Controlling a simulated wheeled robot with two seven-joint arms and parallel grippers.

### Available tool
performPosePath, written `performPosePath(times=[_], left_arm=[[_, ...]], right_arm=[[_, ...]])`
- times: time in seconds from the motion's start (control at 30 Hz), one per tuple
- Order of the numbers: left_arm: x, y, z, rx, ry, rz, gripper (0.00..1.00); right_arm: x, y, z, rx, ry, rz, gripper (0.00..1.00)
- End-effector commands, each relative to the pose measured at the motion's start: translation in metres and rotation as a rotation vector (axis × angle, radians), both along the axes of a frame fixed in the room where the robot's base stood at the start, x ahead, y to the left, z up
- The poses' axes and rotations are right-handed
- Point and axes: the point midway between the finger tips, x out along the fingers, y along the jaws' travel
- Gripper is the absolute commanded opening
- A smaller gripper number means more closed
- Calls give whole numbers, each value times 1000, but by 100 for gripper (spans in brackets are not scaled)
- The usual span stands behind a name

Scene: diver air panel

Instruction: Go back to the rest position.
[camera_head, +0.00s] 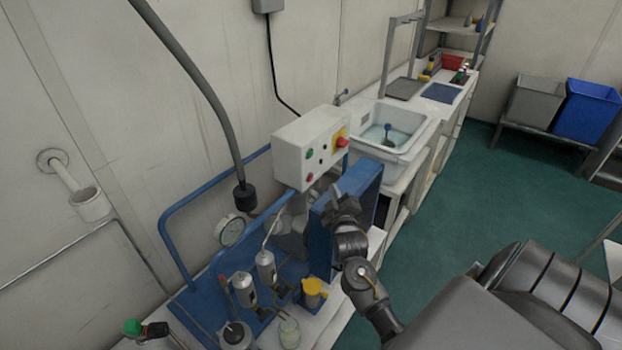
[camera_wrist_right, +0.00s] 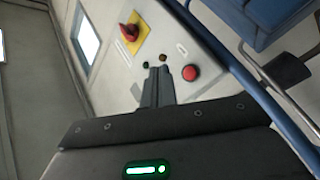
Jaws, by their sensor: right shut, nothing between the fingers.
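My right gripper (camera_head: 337,192) is shut and empty. In the head view it is in front of the blue panel, below and right of the white control box (camera_head: 298,140). In the right wrist view its closed fingers (camera_wrist_right: 158,82) point toward the box face (camera_wrist_right: 185,47). A red button (camera_wrist_right: 189,73) appears just right of the fingertips, and a red knob on a yellow plate (camera_wrist_right: 130,32) lies up and left. Whether the fingers touch the box cannot be told. My left gripper is not in view.
A blue frame with a gauge (camera_head: 230,231), silver cylinders (camera_head: 266,268), a yellow-topped part (camera_head: 314,290) and a glass jar (camera_head: 289,333) stands left of my right arm. A white sink (camera_head: 402,124) lies behind. Green floor (camera_head: 480,200) is open at right, before grey and blue bins (camera_head: 589,110).

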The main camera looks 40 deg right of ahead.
Motion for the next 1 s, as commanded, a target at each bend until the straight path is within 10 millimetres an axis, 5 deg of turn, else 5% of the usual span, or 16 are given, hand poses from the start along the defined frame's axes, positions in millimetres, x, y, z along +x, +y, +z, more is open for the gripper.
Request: performPosePath(times=[0.8,1.0], left_arm=[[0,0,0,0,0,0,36],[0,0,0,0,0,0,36]], right_arm=[[0,1,-1,6,5,4,0],[-21,42,-35,180,136,101,0]])
